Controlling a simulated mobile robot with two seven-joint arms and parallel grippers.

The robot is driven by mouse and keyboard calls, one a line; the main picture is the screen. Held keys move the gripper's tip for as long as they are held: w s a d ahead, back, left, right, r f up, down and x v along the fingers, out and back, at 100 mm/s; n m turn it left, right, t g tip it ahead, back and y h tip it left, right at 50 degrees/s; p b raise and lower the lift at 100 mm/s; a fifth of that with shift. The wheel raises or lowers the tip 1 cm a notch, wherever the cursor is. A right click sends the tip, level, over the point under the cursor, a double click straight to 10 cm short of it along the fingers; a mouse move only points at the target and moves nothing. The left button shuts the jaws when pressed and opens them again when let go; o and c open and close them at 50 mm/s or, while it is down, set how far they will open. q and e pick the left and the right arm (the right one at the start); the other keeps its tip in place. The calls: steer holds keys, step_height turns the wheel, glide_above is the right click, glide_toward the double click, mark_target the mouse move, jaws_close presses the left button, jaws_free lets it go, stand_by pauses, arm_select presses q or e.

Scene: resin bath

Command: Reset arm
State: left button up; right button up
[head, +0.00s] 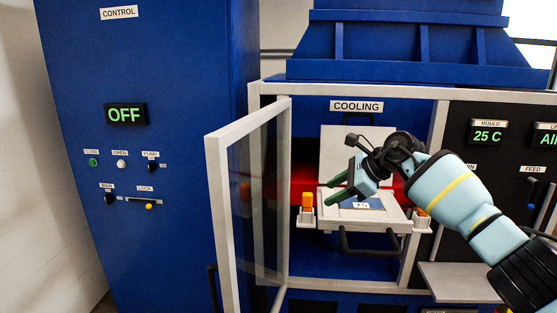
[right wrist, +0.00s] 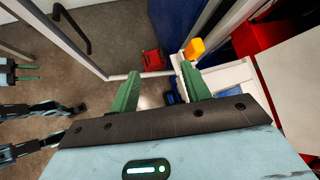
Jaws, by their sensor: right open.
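My right arm reaches in from the right in the head view. Its gripper (head: 336,190), with two green fingers, is open and empty above the left part of a white tray (head: 385,221) in the cooling bay. In the right wrist view the fingers of this gripper (right wrist: 160,71) stand apart with nothing between them. A yellow-orange block (right wrist: 195,48) shows just beyond the right finger. My left gripper (right wrist: 27,72) shows small at the left edge of the right wrist view; its opening is unclear. It is not in the head view.
The framed glass door (head: 215,190) stands open left of the bay. Orange blocks (head: 307,201) flank the tray, and a black handle (head: 370,244) is in front. A white panel (head: 345,145) stands behind. The control cabinet (head: 170,235) reads OFF.

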steer(key=s+a+f+m+t+y, duration=0.2)
steer(key=s+a+f+m+y, duration=0.2)
steer(key=s+a+f+m, duration=0.35)
steer(key=s+a+f+m+t+y, duration=0.2)
steer(key=s+a+f+m+y, duration=0.25)
steer(key=f+m, duration=0.45)
steer(key=s+d+f+m+t+h, duration=0.3)
steer(key=s+d+f+m+h, duration=0.3)
steer(key=f+m, duration=0.4)
steer(key=s+d+f+m+t+h, duration=0.45)
steer(key=s+f+m, duration=0.3)
steer(key=m, duration=0.55)
arm_select(q)
steer(key=shift+s+a+f, duration=0.35)
steer(key=shift+s+f, duration=0.2)
steer(key=shift+f, duration=0.25)
arm_select(e)
steer(key=s+d+f+m+g+h, duration=0.1)
steer(key=s+d+f+m+g, duration=0.1)
steer(key=s, duration=0.4)
steer(key=s+d+f+m+g+h, duration=0.1)
steer(key=s+d+f+m+g, duration=0.1)
steer(key=s+f+m, duration=0.3)
steer(key=s+d+f+m+g+h, duration=0.2)
steer(key=s+d+f+m, duration=0.1)
steer(key=s, duration=0.6)
steer(key=shift+d+f+m+g, duration=0.35)
steer(key=shift+d+f, duration=0.1)
steer(key=shift+d, duration=0.15)
